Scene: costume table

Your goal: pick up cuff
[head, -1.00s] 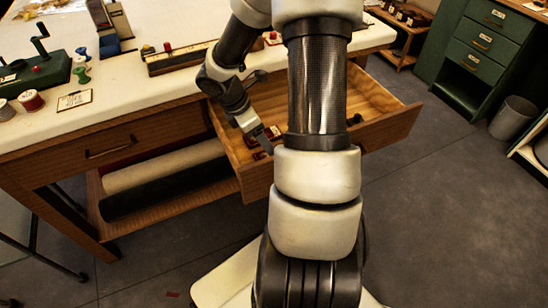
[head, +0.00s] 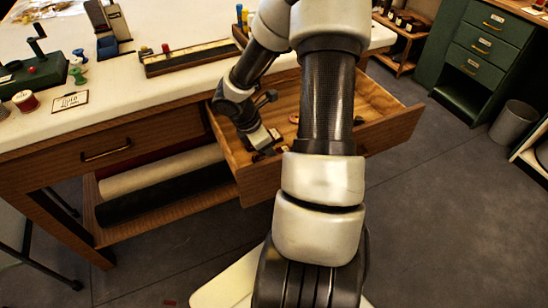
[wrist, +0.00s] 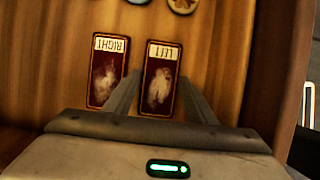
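Two small dark-red cases lie flat side by side in the open wooden drawer, each with a pale patch and a white label. In the wrist view, the case labelled LEFT (wrist: 159,90) is between my gripper's fingers, and the case labelled RIGHT (wrist: 107,72) is just outside the left finger. Either may be the cuff; I cannot tell which is meant. My gripper (wrist: 160,76) is open, its fingers pointing down on both sides of the LEFT case. In the head view my gripper (head: 268,150) is low inside the drawer's front left part and largely hides the cases.
The drawer (head: 392,128) has raised walls around my gripper. Round items (wrist: 184,4) lie deeper in it. Fabric rolls (head: 160,172) lie on the shelf below.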

